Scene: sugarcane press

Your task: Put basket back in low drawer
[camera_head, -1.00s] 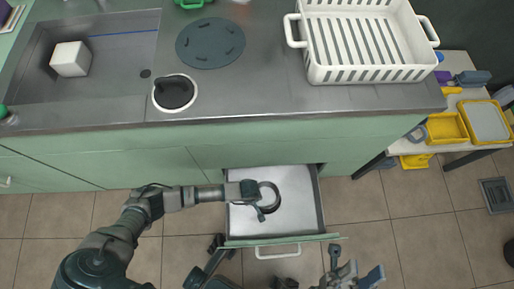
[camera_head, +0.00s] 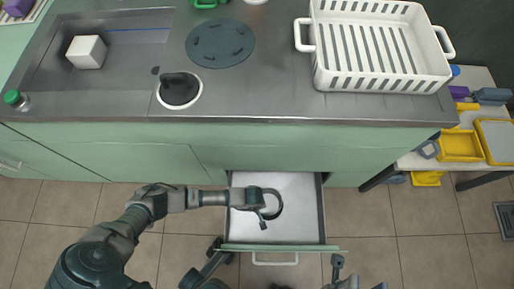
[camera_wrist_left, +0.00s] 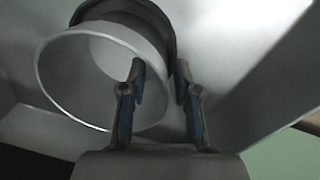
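The low drawer (camera_head: 306,222) is pulled out below the counter. A round, hollow metal basket with a dark rim (camera_head: 277,205) is inside the drawer. The basket (camera_wrist_left: 75,75) fills the upper left of the left wrist view, tilted in that picture. My left gripper (camera_head: 258,204) reaches into the drawer from the left, at the basket's left side. In the left wrist view my left gripper (camera_wrist_left: 160,70) has its fingers apart, seemingly on either side of the basket's wall. My right gripper seems to show only partly at the bottom edge; its fingers are unclear.
A white slotted crate (camera_head: 380,50) stands on the counter (camera_head: 290,105). A black-topped round fitting (camera_head: 179,90) and a sink with a white cube (camera_head: 86,52) are to its left. A side table with a yellow tray (camera_head: 460,146) stands at right. Tiled floor is open right of the drawer.

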